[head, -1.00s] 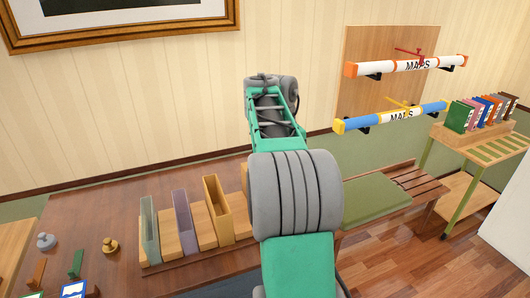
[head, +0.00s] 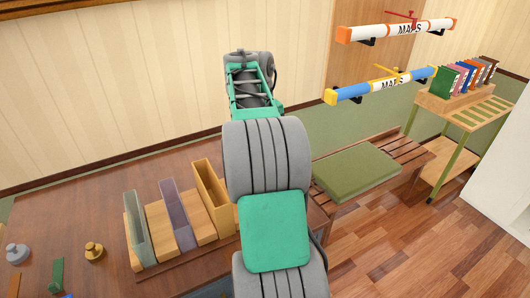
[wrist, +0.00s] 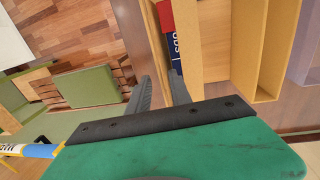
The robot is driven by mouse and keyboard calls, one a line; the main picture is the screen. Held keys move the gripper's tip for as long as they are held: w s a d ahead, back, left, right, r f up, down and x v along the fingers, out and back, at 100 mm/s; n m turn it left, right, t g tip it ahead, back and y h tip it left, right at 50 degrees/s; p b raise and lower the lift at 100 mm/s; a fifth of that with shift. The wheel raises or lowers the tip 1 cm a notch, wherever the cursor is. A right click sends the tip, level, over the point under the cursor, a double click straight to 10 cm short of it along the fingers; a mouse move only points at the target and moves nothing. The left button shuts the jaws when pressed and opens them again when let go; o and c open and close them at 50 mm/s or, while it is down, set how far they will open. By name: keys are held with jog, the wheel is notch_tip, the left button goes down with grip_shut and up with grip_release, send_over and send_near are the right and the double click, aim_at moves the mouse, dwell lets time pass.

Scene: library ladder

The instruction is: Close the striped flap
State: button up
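No flap with clear stripes can be made out for certain. A board with green stripes (head: 480,118) shows on top of the cart at the right in the head view, but I cannot tell whether it is the flap. My gripper (wrist: 159,78) shows in the wrist view with its two dark fingers apart and nothing seen held between them. In the head view my arm hides the gripper.
A green cushion (head: 357,171) lies on a slatted bench (head: 408,150). Upright holders, one of them purple (head: 176,213), stand on the brown table (head: 60,205) beside my arm. Map tubes, one blue and white (head: 350,93), hang on the wall. The wooden floor (head: 385,240) at right is clear.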

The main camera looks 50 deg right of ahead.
jog(key=shift+f, duration=0.35)
jog(key=shift+c, duration=0.2)
grip_shut()
dwell(1.0)
